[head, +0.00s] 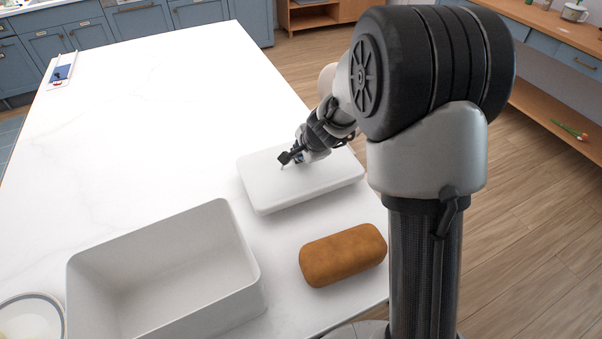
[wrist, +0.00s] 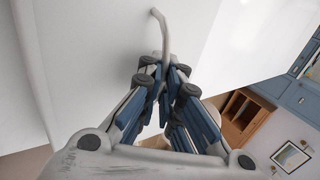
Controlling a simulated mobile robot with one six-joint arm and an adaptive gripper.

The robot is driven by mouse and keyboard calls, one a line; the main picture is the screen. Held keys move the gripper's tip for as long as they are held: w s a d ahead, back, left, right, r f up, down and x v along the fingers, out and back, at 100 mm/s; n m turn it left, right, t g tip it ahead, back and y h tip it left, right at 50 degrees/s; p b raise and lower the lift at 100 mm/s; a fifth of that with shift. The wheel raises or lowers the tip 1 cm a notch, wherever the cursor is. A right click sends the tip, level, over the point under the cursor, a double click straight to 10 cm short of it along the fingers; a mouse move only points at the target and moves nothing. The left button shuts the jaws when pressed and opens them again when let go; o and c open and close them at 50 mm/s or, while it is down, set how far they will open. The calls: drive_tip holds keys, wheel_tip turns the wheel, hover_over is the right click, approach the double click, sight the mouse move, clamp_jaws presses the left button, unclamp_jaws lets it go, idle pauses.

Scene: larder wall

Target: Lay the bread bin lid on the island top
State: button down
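The bread bin lid (head: 262,190) is a white rounded slab, lying about level at the island top's right edge in the head view. It fills much of the left of the wrist view (wrist: 95,60). Its thin curved handle (wrist: 158,24) runs down between my fingertips. My gripper (head: 289,157) is above the lid, with its fingers close together on the handle; it also shows in the wrist view (wrist: 166,68). I cannot tell whether the lid's underside touches the island top (head: 150,120). The open bread bin (head: 228,245) stands in front, to the left.
A brown loaf (head: 343,255) lies on the island between the bin and the right edge. A plate (head: 35,312) is at the front left corner. A small tray-like item (head: 62,72) lies at the far left. The island's middle and back are clear.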

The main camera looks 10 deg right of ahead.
sight(301, 164)
drive_tip(key=shift+f+b, duration=1.75)
drive_tip(key=shift+f, duration=0.4)
drive_tip(key=shift+f, duration=0.15)
drive_tip(key=c, duration=1.8)
unclamp_jaws()
